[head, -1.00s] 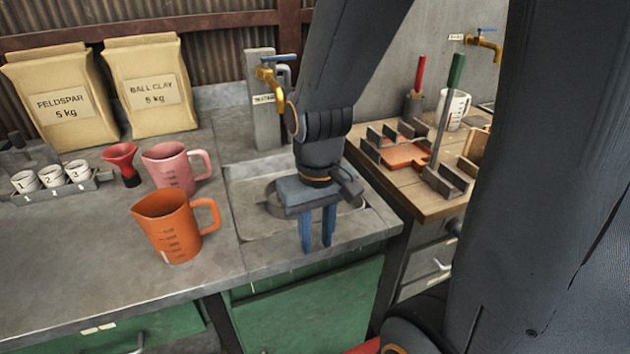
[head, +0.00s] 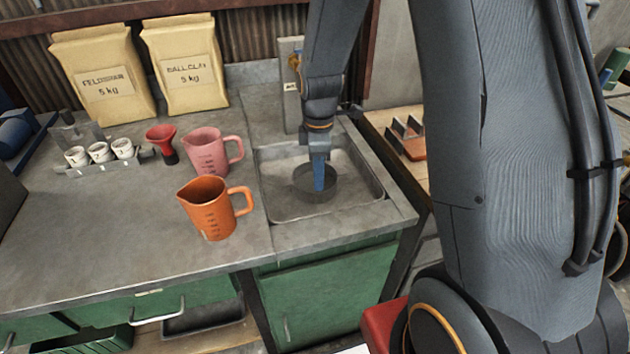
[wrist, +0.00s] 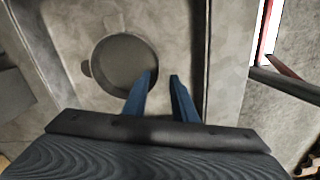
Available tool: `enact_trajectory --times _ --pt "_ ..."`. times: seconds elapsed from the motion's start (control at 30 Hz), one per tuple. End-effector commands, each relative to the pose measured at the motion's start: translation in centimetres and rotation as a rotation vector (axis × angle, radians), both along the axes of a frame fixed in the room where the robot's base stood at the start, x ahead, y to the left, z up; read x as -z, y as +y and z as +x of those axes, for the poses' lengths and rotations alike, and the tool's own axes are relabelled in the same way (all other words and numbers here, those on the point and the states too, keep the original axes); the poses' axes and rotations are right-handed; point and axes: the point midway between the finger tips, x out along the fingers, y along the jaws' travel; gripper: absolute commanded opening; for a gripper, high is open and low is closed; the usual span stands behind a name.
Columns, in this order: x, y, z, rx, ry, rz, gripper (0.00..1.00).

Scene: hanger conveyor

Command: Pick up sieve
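The sieve (head: 328,186) is a round grey pan-like thing lying in the sink basin (head: 283,208). In the wrist view the sieve (wrist: 122,62) shows as a dark disc with a raised rim and a small tab on its left side. My gripper (head: 319,186) points down over the basin, in front of the sieve in the head view. In the wrist view my gripper's (wrist: 162,76) blue fingers are apart with nothing between them. The left fingertip overlaps the sieve's right edge in the picture; I cannot tell whether they touch.
An orange jug (head: 208,212) and a pink jug (head: 208,152) stand on the counter left of the sink. A red funnel (head: 161,140), several white cups in a rack (head: 98,170) and two paper bags (head: 105,85) stand farther left. A tap stands behind the sink.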

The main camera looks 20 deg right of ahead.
Motion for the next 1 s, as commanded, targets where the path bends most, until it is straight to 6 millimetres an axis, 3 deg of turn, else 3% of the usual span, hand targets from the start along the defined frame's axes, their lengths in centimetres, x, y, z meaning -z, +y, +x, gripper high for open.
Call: enact_trajectory --times 0.67,1.0 --pt "6.4 0.3 0.4 0.002 0.002 0.001 0.25" --pt "6.9 0.3 0.4 0.003 -0.001 0.0 0.25"
